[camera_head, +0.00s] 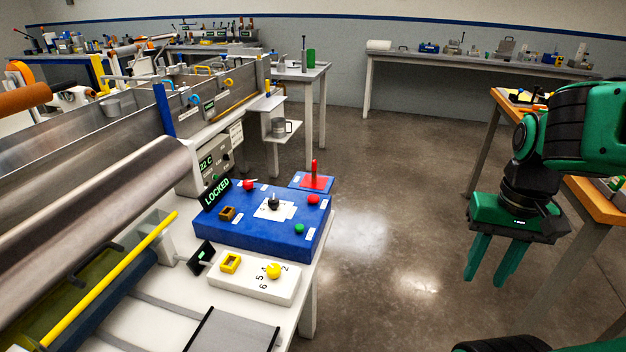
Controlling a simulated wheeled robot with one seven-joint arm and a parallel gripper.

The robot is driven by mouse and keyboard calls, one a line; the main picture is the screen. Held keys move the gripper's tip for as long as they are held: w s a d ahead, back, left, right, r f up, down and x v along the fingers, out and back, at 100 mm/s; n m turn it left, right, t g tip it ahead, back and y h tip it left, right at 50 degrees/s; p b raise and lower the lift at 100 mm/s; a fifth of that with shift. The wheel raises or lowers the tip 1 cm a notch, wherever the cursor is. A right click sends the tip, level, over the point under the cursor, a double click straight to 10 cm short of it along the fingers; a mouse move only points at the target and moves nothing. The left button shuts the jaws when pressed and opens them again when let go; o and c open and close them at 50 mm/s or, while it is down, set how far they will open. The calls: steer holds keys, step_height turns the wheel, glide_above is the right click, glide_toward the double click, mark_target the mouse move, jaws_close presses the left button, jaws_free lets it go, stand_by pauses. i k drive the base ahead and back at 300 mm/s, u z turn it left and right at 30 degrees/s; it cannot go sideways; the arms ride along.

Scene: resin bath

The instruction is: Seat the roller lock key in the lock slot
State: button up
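A red upright handle with a flat base, which looks like the roller lock key (315,174), stands on a small blue plate (297,184) behind the blue control box. The blue control box (262,239) carries a lit sign reading LOCKED (217,192). A brown square socket (228,213) sits on the box's left top. I cannot tell for sure which is the lock slot. My gripper (485,282) hangs over the floor at the right, fingers apart and empty, well away from the key.
The blue box also has red knobs, a black knob (273,202) and a green button (299,229). The white panel (262,285) has a yellow knob (273,270). A large metal roller (110,215) lies left. An orange-edged table (597,198) stands right. The floor between is clear.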

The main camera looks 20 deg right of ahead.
mark_target(241, 218)
steer(key=k, duration=1.1)
steer(key=z, duration=0.35)
steer(key=i, duration=0.5)
steer(key=z, duration=0.5)
steer(key=i, duration=1.15)
steer(key=u, duration=0.7)
steer(key=i, duration=0.75)
steer(key=u, duration=0.65)
